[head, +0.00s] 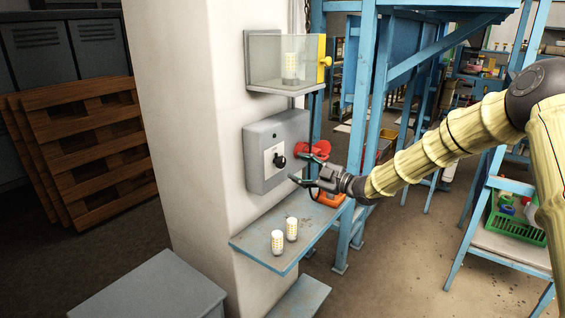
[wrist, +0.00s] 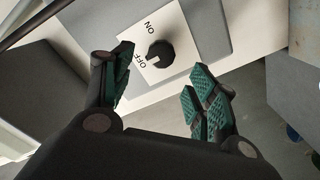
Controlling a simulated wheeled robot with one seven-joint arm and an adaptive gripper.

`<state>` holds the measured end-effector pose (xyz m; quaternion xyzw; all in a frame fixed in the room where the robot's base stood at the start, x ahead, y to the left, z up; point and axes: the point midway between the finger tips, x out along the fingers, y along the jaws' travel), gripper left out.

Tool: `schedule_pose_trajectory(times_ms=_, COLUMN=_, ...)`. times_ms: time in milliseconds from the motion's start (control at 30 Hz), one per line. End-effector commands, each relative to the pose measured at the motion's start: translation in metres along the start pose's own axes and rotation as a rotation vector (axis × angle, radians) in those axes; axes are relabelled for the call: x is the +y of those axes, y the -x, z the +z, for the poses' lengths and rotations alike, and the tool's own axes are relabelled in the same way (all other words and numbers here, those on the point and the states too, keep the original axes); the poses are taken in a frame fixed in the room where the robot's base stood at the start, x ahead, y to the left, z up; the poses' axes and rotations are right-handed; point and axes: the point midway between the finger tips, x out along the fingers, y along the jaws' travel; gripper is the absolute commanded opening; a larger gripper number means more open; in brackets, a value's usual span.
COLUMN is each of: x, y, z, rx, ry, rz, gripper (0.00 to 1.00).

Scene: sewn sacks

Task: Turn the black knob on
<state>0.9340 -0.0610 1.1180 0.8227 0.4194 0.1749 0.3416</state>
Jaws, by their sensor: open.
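The black knob (head: 279,161) sits on a white plate on the front of a grey box (head: 260,137) fixed to the pale pillar. In the wrist view the black knob (wrist: 160,54) is on a white plate (wrist: 150,38) marked ON and OFF. The pointer's exact setting is hard to tell. My gripper (head: 302,168) is just right of the knob in the head view. In the wrist view my gripper (wrist: 158,88) has its green-padded fingers spread, with the knob beyond the gap between them. The fingers appear apart from the knob, and nothing is held.
Below, a blue shelf (head: 262,253) bears two white bulb-like pieces (head: 285,234). A clear case (head: 275,60) with a yellow door is above. Blue framework stands to the right.

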Motion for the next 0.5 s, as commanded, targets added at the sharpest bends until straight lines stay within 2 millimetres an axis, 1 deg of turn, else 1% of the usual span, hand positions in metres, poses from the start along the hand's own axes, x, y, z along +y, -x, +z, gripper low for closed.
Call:
schedule_pose_trajectory(times_ms=33, x=0.001, y=-0.009, z=-0.002, rx=0.0, ry=0.0, rz=-0.001, gripper=0.58)
schedule_pose_trajectory(times_ms=200, x=0.001, y=-0.037, z=-0.001, rx=-0.001, ry=-0.001, rz=-0.001, gripper=0.58)
schedule_pose_trajectory(times_ms=400, x=0.001, y=-0.063, z=0.0, rx=-0.001, ry=-0.002, rz=0.0, gripper=0.58)
schedule_pose_trajectory(times_ms=500, x=0.0, y=-0.071, z=-0.001, rx=-0.001, ry=-0.001, rz=-0.001, gripper=0.58)
